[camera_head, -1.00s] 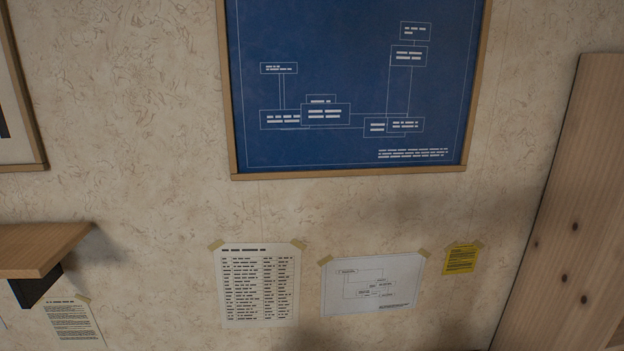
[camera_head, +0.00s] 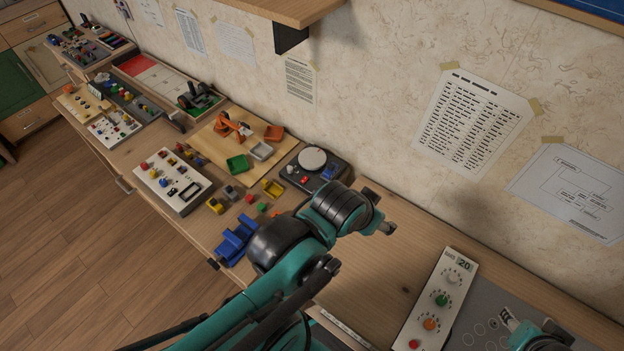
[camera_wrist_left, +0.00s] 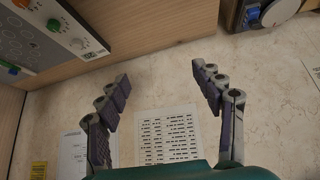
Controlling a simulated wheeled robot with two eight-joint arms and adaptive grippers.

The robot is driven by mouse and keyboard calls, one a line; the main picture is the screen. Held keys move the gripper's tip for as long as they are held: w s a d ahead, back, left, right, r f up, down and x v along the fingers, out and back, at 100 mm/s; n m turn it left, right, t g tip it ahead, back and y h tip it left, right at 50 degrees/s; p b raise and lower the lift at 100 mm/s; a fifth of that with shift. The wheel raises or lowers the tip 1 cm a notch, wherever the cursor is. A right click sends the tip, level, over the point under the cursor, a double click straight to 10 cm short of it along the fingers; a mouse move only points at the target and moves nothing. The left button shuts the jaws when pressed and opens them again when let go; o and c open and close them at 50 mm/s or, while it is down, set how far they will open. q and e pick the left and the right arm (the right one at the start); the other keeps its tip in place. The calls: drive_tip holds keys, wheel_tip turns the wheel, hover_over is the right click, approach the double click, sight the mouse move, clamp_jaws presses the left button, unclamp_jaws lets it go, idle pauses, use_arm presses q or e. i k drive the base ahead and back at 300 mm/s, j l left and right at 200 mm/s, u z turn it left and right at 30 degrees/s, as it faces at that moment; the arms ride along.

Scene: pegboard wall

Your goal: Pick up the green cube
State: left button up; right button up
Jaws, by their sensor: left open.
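A small green cube (camera_head: 262,207) sits on the wooden bench in the head view, between a red block (camera_head: 249,199) and an orange block (camera_head: 275,214). My left arm reaches across just right of it, and my left gripper (camera_head: 386,226) is well to the right of the cube, near the wall side. In the left wrist view my left gripper (camera_wrist_left: 161,75) is open and empty, with bare bench and wall beyond its fingers. The green cube cannot be made out in that view. A teal part of my right arm shows at the lower right; its fingers are unclear.
A blue holder (camera_head: 237,240), yellow pieces (camera_head: 273,188), a green bin (camera_head: 237,163) and a turntable device (camera_head: 316,168) surround the cube. A knob panel (camera_head: 436,300) stands to the right. A shelf (camera_head: 280,10) juts from the wall above. Bare bench lies between turntable and panel.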

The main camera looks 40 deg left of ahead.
sight(261, 208)
drive_tip(key=k+u, duration=0.15)
drive_tip(key=k, duration=0.5)
drive_tip(key=u, duration=0.4)
drive_tip(key=i+u, duration=0.15)
drive_tip(key=u, duration=0.25)
drive_tip(key=i+u, duration=0.1)
drive_tip(key=u, duration=0.65)
drive_tip(key=i, duration=0.05)
